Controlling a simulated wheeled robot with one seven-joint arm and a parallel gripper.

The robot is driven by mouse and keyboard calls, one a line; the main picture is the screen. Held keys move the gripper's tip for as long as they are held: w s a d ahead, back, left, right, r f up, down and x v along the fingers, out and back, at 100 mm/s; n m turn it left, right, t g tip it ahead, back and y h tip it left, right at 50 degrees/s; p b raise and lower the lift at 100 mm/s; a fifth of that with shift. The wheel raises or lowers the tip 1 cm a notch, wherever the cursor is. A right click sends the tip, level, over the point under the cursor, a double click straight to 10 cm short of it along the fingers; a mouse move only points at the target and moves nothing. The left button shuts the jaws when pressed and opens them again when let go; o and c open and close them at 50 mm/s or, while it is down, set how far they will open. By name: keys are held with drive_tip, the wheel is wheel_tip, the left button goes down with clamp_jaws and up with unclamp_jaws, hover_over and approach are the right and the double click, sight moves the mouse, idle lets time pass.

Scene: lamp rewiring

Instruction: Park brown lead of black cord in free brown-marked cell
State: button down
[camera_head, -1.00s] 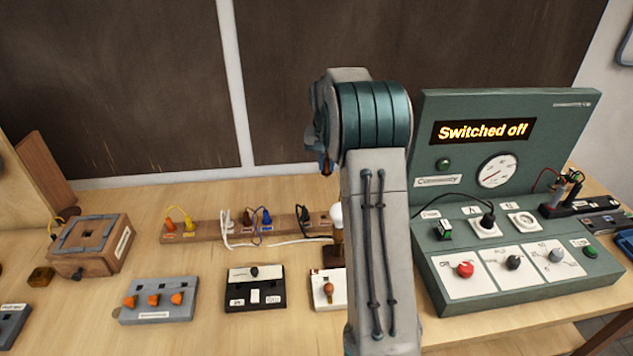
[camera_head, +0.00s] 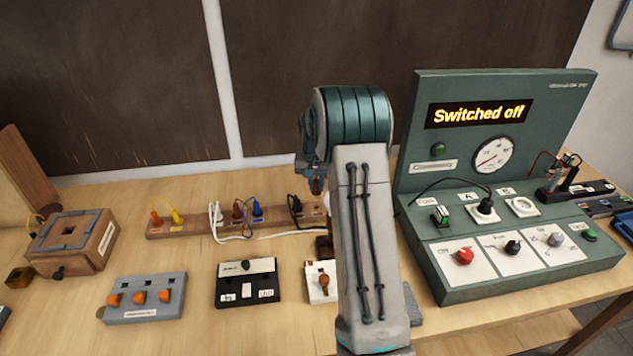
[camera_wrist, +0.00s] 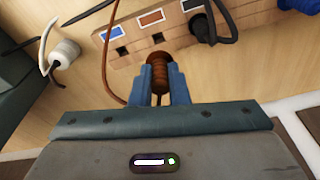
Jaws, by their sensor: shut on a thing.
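My gripper (camera_wrist: 161,85) is shut on the brown lead (camera_wrist: 160,70), a ribbed brown plug with a thin brown wire running up to the left. The lead is held just in front of the wooden rail (camera_wrist: 130,58). On the rail, a blue-marked cell (camera_wrist: 122,51) and a brown-marked cell (camera_wrist: 158,38) look empty. The lead's tip overlaps the area below the brown-marked cell; I cannot tell whether they touch. In the head view, my gripper (camera_head: 315,183) is mostly hidden behind my arm, at the right end of the rail (camera_head: 180,231).
A black plug (camera_wrist: 206,28) fills a cell to the right. A white plug with cable (camera_wrist: 64,52) lies left. In the head view, several plugs sit in the rail. The green test panel (camera_head: 445,275) reading "Switched off" stands right; switch boxes (camera_head: 145,297) stand in front.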

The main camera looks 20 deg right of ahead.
sight(316, 193)
drive_tip(key=shift+f+b, duration=1.35)
drive_tip(key=shift+f, duration=1.1)
drive_tip(key=shift+f+b, duration=0.5)
drive_tip(key=shift+b, duration=0.05)
drive_tip(key=c, duration=1.3)
unclamp_jaws()
